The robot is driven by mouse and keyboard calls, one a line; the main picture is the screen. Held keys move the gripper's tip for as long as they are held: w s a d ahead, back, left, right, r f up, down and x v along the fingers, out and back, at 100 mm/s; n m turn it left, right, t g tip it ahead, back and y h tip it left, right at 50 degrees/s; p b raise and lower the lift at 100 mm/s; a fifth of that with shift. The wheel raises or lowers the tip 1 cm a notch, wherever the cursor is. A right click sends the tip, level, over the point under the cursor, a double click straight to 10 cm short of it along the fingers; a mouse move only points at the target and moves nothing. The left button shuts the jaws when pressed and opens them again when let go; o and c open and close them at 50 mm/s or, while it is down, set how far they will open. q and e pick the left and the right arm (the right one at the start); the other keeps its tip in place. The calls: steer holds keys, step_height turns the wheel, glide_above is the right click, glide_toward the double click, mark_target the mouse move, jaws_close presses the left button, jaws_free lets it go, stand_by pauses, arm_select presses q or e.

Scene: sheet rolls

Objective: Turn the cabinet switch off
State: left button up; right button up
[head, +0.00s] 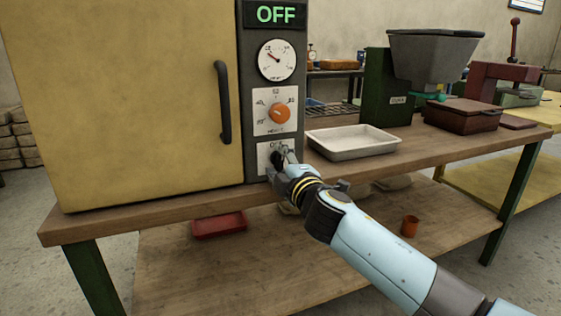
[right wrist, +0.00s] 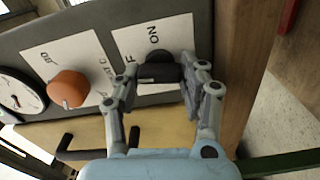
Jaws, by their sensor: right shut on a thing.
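The cabinet (head: 130,100) is a large yellow-tan box with a dark control panel on its right side. Its switch (right wrist: 158,68) is a black knob on a white plate low on the panel; in the head view the gripper partly hides it. My right gripper (head: 283,158) reaches it from the lower right. In the right wrist view my right gripper (right wrist: 160,76) has its fingers on both sides of the knob, shut on it. "ON" and part of another word show beside the knob. The display (head: 275,14) above reads OFF in green. My left gripper is not in view.
An orange dial (head: 280,113) and a round gauge (head: 277,60) sit above the switch. A black door handle (head: 223,103) stands left of the panel. A white tray (head: 352,142) and a green machine (head: 388,90) stand on the workbench (head: 440,150) to the right.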

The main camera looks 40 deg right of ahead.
steer(key=shift+f+n, duration=0.1)
steer(key=shift+n, duration=0.7)
steer(key=o, duration=1.2)
steer(key=shift+c, duration=0.2)
steer(key=v, duration=1.2)
